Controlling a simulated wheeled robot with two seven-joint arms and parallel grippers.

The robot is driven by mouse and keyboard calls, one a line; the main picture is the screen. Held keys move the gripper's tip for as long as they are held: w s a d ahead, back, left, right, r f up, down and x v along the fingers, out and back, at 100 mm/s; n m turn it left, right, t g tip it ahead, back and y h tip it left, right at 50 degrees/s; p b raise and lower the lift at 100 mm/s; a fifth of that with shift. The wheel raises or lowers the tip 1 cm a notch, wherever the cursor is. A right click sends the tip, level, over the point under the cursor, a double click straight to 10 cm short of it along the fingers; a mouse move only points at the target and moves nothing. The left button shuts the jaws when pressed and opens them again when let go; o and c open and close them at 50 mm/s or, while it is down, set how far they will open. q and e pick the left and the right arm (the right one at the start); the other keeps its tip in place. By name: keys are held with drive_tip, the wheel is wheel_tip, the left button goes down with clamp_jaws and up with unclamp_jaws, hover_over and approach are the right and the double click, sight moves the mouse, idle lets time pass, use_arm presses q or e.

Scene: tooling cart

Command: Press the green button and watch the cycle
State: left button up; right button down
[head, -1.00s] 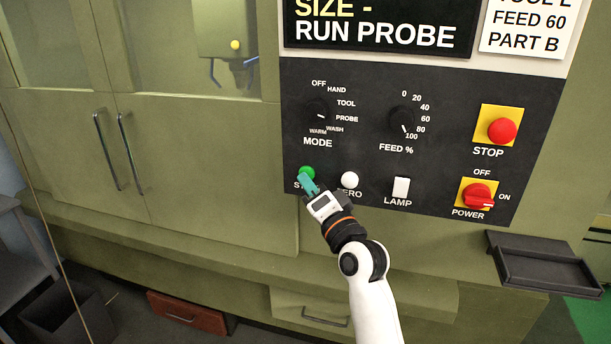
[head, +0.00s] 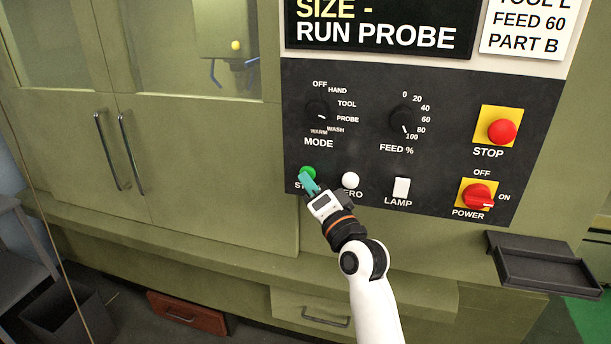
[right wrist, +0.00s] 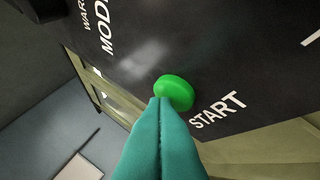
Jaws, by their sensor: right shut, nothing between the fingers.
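The round green START button (head: 308,172) sits at the lower left of the black control panel (head: 360,100). It also shows in the right wrist view (right wrist: 175,92). My right gripper (head: 305,177) is shut and empty, its teal fingers pressed together. In the right wrist view its fingertips (right wrist: 160,100) are at the lower left edge of the button and overlap it; whether they touch cannot be told for sure. The machine doors (head: 200,160) are shut. The display (head: 380,30) reads "SIZE - RUN PROBE". My left gripper is not in view.
The white ZERO button (head: 350,180) and LAMP switch (head: 401,187) are close right of my gripper. The red STOP button (head: 502,131) and red POWER knob (head: 477,196) are farther right. A dark tray (head: 545,268) juts out at lower right.

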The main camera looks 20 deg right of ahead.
drive_tip(key=shift+s, duration=0.1)
drive_tip(key=shift+s+a+f+p, duration=0.1)
drive_tip(key=shift+s+a+p, duration=0.2)
drive_tip(key=shift+s, duration=0.25)
drive_tip(key=shift+s+a+p, duration=0.5)
drive_tip(key=shift+s+a, duration=0.2)
drive_tip(key=shift+s, duration=0.35)
drive_tip(key=shift+s+a+p, duration=0.45)
drive_tip(key=shift+s+a, duration=0.25)
drive_tip(key=shift+s, duration=0.3)
idle(5.3)
